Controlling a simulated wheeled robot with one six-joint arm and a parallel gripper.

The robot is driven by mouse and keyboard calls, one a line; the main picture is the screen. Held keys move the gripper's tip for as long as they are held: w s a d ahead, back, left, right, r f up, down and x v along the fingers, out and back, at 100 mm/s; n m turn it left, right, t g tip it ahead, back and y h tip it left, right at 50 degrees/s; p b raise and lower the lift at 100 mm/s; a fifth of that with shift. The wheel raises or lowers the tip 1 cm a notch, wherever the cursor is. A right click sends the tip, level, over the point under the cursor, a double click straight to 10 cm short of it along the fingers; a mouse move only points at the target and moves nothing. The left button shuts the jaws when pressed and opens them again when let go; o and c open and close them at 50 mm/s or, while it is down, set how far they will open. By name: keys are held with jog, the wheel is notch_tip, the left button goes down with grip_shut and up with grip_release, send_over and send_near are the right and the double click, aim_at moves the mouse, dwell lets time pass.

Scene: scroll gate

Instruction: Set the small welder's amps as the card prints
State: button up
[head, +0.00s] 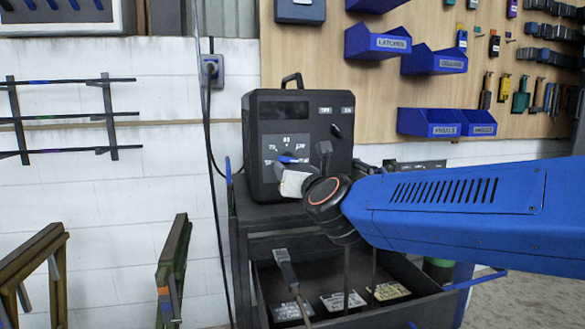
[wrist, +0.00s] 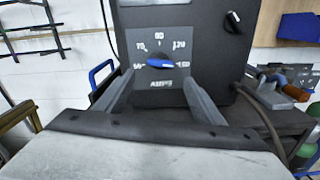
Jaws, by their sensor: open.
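The small welder (head: 262,118) is a black box with a top handle, standing on a dark cart. Its front has a blue dial knob (wrist: 160,61), also in the head view (head: 289,159). Amp numbers ring the knob, with AMPS printed below; 75 and 120 read most clearly. The knob's bar lies nearly level, tilted slightly down to the right; I cannot tell which end points. My gripper (wrist: 158,78) is open and empty, its fingers either side of the knob in the wrist view, apparently short of it. Small printed plates (head: 343,301) lie in the cart's tray, too small to read; I cannot tell whether one is the card.
The cart's open tray (head: 262,281) sits below the welder. A second black switch (wrist: 232,22) is at the panel's upper right. A cable and an orange-handled tool (wrist: 290,90) are right of the welder. Blue bins (head: 428,122) hang on the pegboard; sawhorse-like stands (head: 174,265) are at left.

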jog(key=v, duration=0.9)
jog(key=shift+s, duration=0.3)
jog(key=shift+d, duration=0.15)
jog(key=s+d+f+n+g+h, duration=0.1)
jog(key=s+d+f+n+g, duration=0.3)
jog(key=s+d+f+n, duration=0.3)
jog(key=s+d+f+n+g+h, duration=0.2)
jog(key=s+d+f+n, duration=0.6)
jog(key=n, duration=0.8)
jog(key=s+d+f+n+g+h, duration=0.2)
jog(key=s+d+f+n+g, duration=0.4)
jog(key=d+f+n, duration=0.6)
notch_tip(320, 180, down, 4)
jog(key=shift+s+d+r+g, duration=0.2)
jog(key=shift+s+g, duration=0.1)
jog(key=shift+s, duration=0.7)
